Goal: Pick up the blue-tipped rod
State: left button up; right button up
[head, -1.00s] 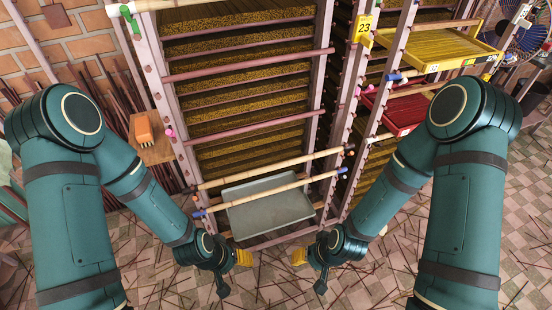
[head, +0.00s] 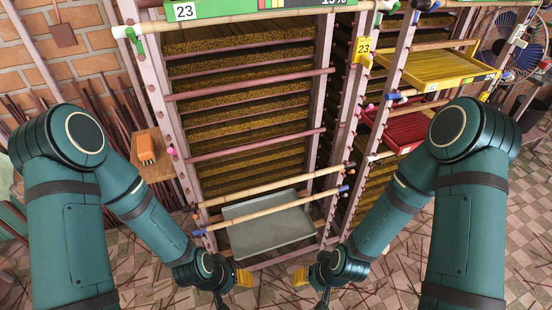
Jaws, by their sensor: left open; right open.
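The blue-tipped rod (head: 270,211) is a pale bamboo rod lying slantwise across the front of the rack, over a grey tray. My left gripper (head: 244,278), with yellow fingertips, is open and empty, below the rod and the tray. My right gripper (head: 300,277) is open and empty, a little to its right at similar height. Both are apart from the rod; their exact depth is hard to tell.
The rack (head: 156,90) holds several shelves of yellow-brown incense. The grey tray (head: 270,230) sits low in it. A yellow tray (head: 440,72) and red tray (head: 405,120) stick out at right. An orange object (head: 146,147) sits on a wooden ledge. Sticks litter the tiled floor.

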aim_at(214, 227)
jog(key=i+j+z, duration=0.2)
jog(key=j, duration=0.6)
jog(key=i+j+z, duration=0.15)
jog(key=j, duration=0.7)
jog(key=j+z, duration=0.2)
jog(key=j, duration=0.65)
jog(key=i+j+z, duration=0.15)
jog(key=i+j, duration=0.35)
jog(key=i, duration=0.1)
